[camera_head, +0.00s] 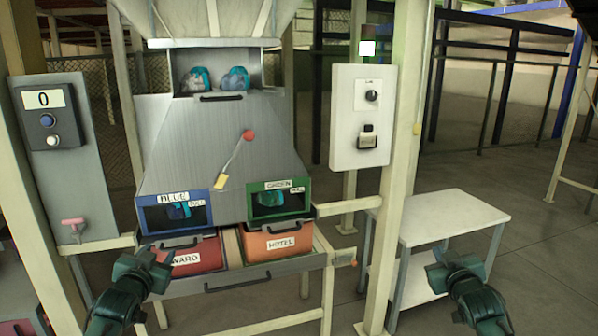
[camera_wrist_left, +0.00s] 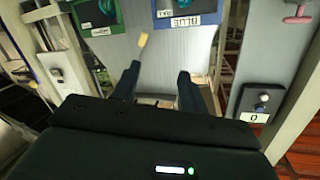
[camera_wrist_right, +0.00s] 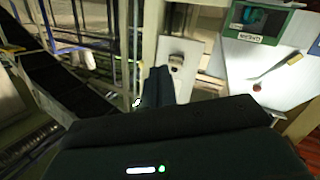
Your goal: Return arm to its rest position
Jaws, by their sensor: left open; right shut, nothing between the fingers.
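My left gripper (camera_head: 143,268) is in the lower left of the head view, in front of the sorting station and apart from it. Its two fingers are spread and empty in the left wrist view (camera_wrist_left: 157,88). My right gripper (camera_head: 458,268) is in the lower right of the head view, in front of the white side table and apart from it. Its fingers are together with nothing between them in the right wrist view (camera_wrist_right: 160,85). Both arms come up from the bottom edge of the head view.
The grey station (camera_head: 215,140) has a blue bin (camera_head: 150,218) and a green bin (camera_head: 255,207), each holding a teal item. Red (camera_head: 190,260) and orange (camera_head: 280,244) drawers sit below. A white table (camera_head: 450,216) stands right. Posts carry control boxes (camera_head: 362,115). Floor at far right is clear.

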